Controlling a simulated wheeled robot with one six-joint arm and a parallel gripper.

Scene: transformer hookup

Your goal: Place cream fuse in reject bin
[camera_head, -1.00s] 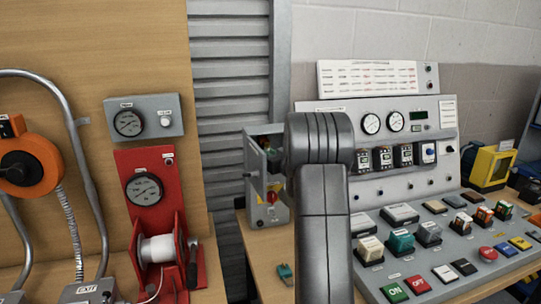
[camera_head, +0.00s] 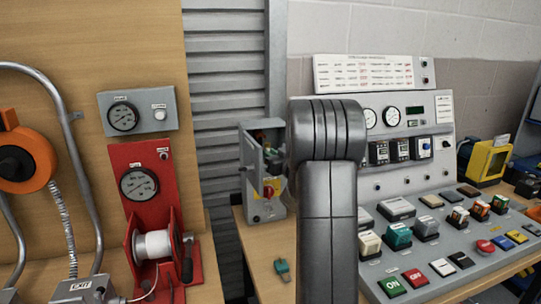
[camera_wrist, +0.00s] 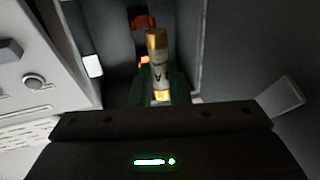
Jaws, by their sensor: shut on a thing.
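The cream fuse (camera_wrist: 158,66), a pale cylinder with gold end caps and dark print, stands upright in the middle of the wrist view. My gripper (camera_wrist: 160,93) is shut on it near its lower cap, with dark green parts around that end. The fingertips are too dark to make out fully. An open grey box (camera_head: 263,172) shows left of my arm in the head view, with a red-and-yellow switch on its front. My arm hides the gripper and fuse in the head view. I cannot identify a reject bin in either view.
A sloped control console (camera_head: 430,245) with several buttons fills the right. A small teal object (camera_head: 282,268) lies on the wooden bench below the grey box. A red reel stand (camera_head: 168,262) is at left. A yellow case (camera_head: 487,160) stands at the far right.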

